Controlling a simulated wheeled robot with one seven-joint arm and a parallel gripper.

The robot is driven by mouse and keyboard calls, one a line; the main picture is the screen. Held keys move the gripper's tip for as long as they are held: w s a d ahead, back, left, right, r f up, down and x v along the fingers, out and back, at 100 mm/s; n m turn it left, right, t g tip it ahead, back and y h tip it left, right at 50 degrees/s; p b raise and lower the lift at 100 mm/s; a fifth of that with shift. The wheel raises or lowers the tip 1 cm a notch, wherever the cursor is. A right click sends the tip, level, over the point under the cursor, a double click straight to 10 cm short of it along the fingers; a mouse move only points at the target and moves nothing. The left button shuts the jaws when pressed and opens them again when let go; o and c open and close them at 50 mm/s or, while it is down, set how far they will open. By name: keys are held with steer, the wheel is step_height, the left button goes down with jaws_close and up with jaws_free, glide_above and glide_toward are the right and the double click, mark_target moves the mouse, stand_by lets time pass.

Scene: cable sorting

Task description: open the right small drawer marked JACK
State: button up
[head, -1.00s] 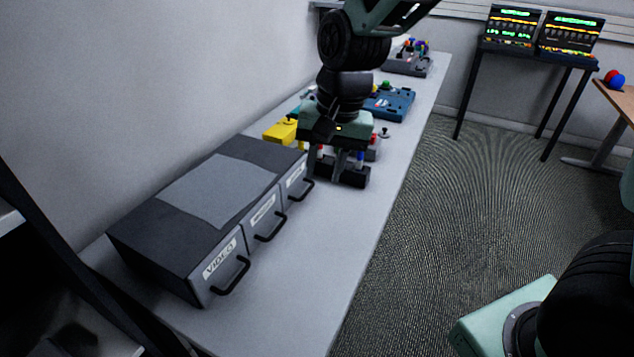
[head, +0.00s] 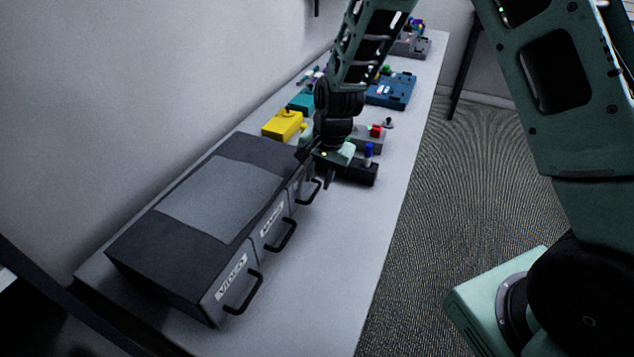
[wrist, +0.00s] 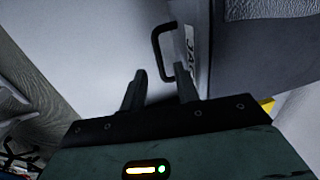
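A dark drawer cabinet (head: 150,232) stands on the long bench. Its right drawer, at the far end, has a black handle (head: 314,192) and is partly hidden by my gripper (head: 322,172) in the head view. In the wrist view its label (wrist: 189,48) is partly readable as JACK, and the black handle (wrist: 157,52) stands out from the front. The drawer looks shut. My gripper (wrist: 160,76) is open and empty, with its fingertips just short of the handle and the handle ahead of the gap. I cannot tell whether they touch.
The VIDEO drawer (head: 231,285) and a middle drawer (head: 270,230) look shut. Bare bench (head: 330,260) lies in front of the drawers.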

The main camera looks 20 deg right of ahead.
mark_target(316, 191)
steer(key=shift+w+a+f, duration=0.1)
steer(key=shift+f, duration=0.7)
steer(key=shift+w+a+f, duration=0.1)
steer(key=shift+f, duration=0.65)
jaws_close()
